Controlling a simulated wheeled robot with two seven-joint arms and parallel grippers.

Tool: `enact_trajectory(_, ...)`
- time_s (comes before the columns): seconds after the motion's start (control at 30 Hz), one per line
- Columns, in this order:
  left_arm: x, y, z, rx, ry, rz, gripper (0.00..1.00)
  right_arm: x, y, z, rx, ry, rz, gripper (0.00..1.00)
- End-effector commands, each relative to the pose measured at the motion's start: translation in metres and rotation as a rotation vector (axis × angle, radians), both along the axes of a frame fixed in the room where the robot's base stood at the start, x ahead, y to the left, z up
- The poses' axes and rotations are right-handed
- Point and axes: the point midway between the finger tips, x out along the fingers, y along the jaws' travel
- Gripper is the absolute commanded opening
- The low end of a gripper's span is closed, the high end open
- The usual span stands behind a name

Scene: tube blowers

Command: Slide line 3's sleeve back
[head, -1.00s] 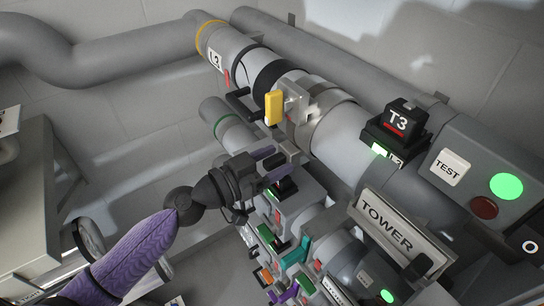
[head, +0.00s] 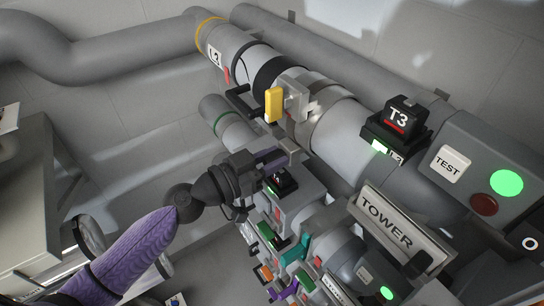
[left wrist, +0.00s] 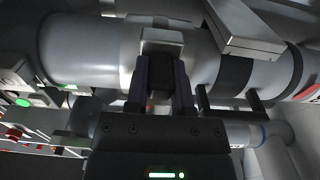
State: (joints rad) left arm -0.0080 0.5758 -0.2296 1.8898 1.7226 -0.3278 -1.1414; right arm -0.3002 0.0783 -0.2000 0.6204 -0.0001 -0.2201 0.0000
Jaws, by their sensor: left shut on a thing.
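Line 3's tube (head: 335,130) runs from the label L3 (head: 214,57) at upper left down to the T3 sign (head: 398,120). A wide grey sleeve (head: 327,100) sits around it, beside a yellow lever (head: 274,104) on a pale block. My left gripper (head: 275,157) is below the lever, at the tube's near side. In the left wrist view its purple fingers (left wrist: 160,85) are shut on a dark grip, just below a grey block (left wrist: 162,40) against the tube. The fingers hide much of the grip. My right gripper is not in view.
A black handle (head: 238,97) sticks out left of the yellow lever. The TOWER sign (head: 402,232) and a grey box with a TEST button (head: 450,165) and green light stand at right. Other lines with coloured levers (head: 294,252) crowd below my gripper. Open floor lies left.

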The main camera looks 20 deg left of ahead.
Motion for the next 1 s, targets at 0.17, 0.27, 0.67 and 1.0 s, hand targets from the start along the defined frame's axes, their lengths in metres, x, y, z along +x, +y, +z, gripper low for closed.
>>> enact_trajectory(0.17, 0.0, 0.0, 0.0, 0.0, 0.0, -0.001, 0.0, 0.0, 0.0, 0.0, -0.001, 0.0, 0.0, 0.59)
enact_trajectory(0.27, 0.0, 0.0, 0.0, 0.0, 0.0, -0.001, 0.0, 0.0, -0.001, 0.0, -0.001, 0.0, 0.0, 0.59)
enact_trajectory(0.67, 0.0, 0.0, 0.001, -0.001, -0.001, -0.001, 0.0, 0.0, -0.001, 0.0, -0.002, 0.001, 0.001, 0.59)
enact_trajectory(1.0, -0.029, -0.037, 0.002, -0.001, 0.002, -0.001, 0.0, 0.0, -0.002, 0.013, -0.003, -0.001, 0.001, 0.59)
